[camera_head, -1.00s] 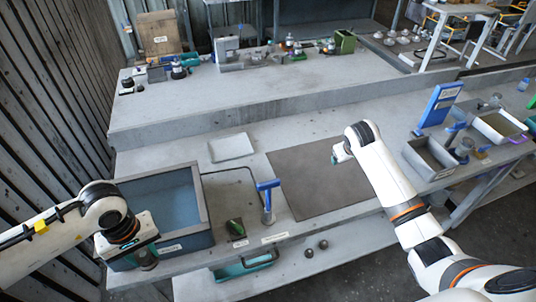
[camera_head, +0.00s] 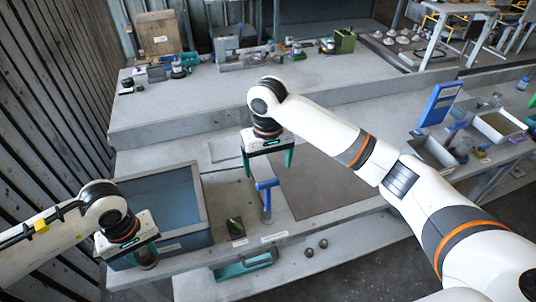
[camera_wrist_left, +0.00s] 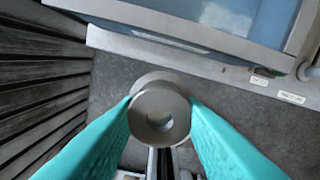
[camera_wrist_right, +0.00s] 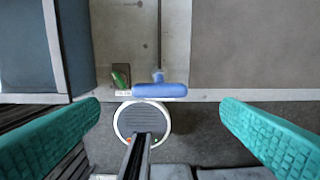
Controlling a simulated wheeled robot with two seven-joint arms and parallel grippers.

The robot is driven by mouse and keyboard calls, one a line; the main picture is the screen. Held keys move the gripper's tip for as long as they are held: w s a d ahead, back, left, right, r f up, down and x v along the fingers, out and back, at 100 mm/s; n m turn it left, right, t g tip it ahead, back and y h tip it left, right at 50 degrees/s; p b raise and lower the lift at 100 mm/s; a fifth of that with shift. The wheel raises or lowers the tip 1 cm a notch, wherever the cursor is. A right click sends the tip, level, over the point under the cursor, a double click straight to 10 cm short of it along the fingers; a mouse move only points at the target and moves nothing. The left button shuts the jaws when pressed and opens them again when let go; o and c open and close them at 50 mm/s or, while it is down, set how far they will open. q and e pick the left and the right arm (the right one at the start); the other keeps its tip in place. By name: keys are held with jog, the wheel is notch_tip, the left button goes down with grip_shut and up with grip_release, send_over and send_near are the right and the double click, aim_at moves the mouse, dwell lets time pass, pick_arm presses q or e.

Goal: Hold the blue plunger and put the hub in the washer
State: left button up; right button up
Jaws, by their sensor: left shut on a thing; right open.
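The hub (camera_wrist_left: 159,108) is a grey metal spool with a centre hole. My left gripper (camera_wrist_left: 161,106) is shut on it, in front of the washer and outside its front wall; the hub also shows in the head view (camera_head: 147,257). The washer (camera_head: 190,239) is a grey-walled tank with a blue interior at the left. The blue plunger (camera_head: 267,185) has a T-shaped handle and stands upright to the right of the washer. My right gripper (camera_head: 268,165) is open above and behind the handle. In the right wrist view, the handle (camera_wrist_right: 160,90) lies between the spread fingers.
A small dark green item (camera_head: 236,227) lies between the washer and the plunger. A dark mat (camera_head: 330,195) lies to the right. Bins (camera_head: 432,150) stand at the far right.

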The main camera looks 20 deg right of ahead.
aim_at(268, 181)
notch_tip(268, 181, down, 9)
jog(key=shift+f, duration=0.2)
dwell(0.3)
